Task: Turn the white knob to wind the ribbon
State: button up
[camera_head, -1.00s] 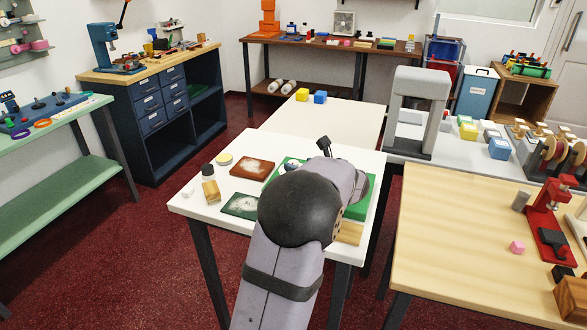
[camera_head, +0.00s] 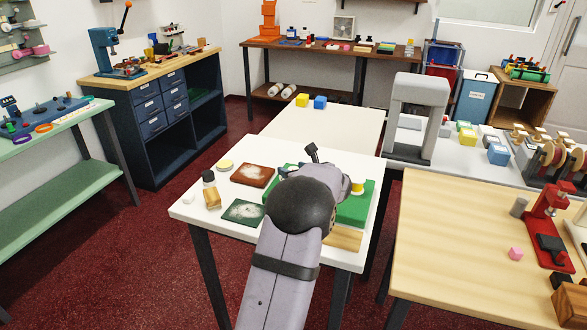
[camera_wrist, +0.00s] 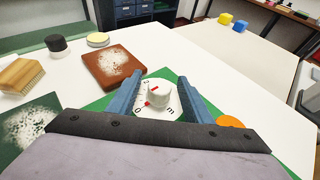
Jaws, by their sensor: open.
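The white knob (camera_wrist: 158,98) has a red mark and sits on a pale dial plate (camera_wrist: 170,112) with red marks and dark characters. My gripper (camera_wrist: 160,85) is open in the wrist view, with one blue finger on each side of the knob. Gaps show between the fingers and the knob. The dial sits on a green base (camera_wrist: 100,103), which also shows in the head view (camera_head: 352,212). My arm hides the knob there. An orange round part (camera_wrist: 229,121) is right of the right finger. I cannot make out any ribbon.
A brown board (camera_wrist: 113,68) with a white patch lies left of the base. The white table behind is mostly clear.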

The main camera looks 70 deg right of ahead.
jog(key=c, duration=1.1)
jog(key=shift+o, duration=0.2)
jog(key=shift+w+f+m+h+b, duration=0.1)
jog(key=shift+f+m+h+b, duration=0.15)
jog(key=shift+b, duration=0.75)
jog(key=m+g+b, duration=0.1)
jog(key=b, duration=0.1)
jog(key=shift+f+h+b, duration=0.1)
jog(key=shift+h+b, duration=0.2)
jog(key=shift+h, duration=0.05)
jog(key=m+g+h+b, duration=0.2)
jog(key=m+g+b, duration=0.1)
jog(key=b, duration=0.4)
jog(key=shift+w+m+g, duration=0.15)
jog(key=shift+m+g, duration=0.1)
jog(key=shift+g, duration=0.25)
jog(key=m+g+b, duration=0.2)
jog(key=shift+r+g+h+b, duration=0.2)
jog(key=shift+g+h+b, duration=0.1)
jog(key=shift+g+b, duration=0.1)
jog(key=shift+r+m+g, duration=0.1)
jog(key=shift+m+g, duration=1.3)
jog(key=shift+s, duration=0.2)
